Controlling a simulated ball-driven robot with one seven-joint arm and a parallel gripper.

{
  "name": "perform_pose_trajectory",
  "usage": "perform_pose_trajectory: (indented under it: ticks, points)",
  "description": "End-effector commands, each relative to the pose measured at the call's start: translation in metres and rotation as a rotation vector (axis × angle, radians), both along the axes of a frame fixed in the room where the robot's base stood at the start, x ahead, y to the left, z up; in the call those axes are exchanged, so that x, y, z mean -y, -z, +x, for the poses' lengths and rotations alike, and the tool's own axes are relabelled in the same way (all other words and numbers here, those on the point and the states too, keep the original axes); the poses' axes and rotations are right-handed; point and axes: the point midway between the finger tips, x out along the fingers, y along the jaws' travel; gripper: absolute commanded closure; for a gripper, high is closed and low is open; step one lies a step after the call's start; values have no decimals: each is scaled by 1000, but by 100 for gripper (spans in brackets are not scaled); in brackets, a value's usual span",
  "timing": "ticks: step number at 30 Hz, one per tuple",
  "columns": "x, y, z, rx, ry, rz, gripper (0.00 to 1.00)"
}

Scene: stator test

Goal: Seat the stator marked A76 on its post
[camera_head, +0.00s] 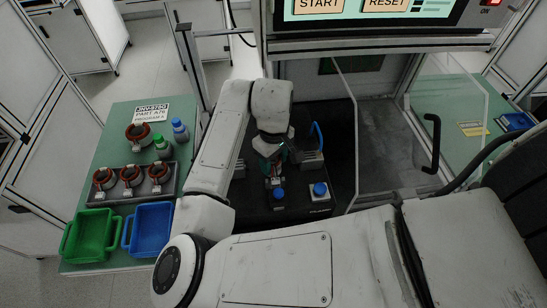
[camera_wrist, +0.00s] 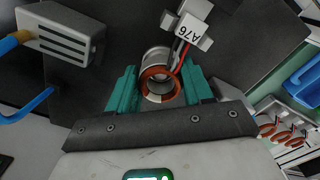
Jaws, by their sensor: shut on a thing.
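My gripper (camera_wrist: 160,98) has its teal fingers on either side of the stator marked A76 (camera_wrist: 152,92), shut on it. The stator is a metal ring with orange-red windings, and its white A76 tag (camera_wrist: 188,31) sticks out beyond it on a red lead. In the head view my gripper (camera_head: 274,168) is inside the test cell over the dark fixture bench, and the stator there is mostly hidden by my wrist. I cannot make out the post, nor tell whether the stator is around it or above it.
A finned grey block (camera_wrist: 63,37) with a blue hose stands beside the fixture. Blue knobs (camera_head: 320,190) sit at the bench front. The green table (camera_head: 107,127) at left holds a tray (camera_head: 91,194) of stators, another stator, bottles, a green bin (camera_head: 91,236) and a blue bin (camera_head: 150,228).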

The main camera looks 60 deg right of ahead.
Motion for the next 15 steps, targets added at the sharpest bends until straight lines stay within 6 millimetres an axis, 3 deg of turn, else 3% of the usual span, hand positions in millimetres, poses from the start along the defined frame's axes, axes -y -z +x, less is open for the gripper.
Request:
perform_pose_trajectory:
  ticks: [6, 7, 15]
  points:
    - [0, 0, 0, 0, 0, 0, 84]
    - [0, 0, 0, 0, 0, 0, 47]
    - [0, 0, 0, 1, 0, 0, 21]
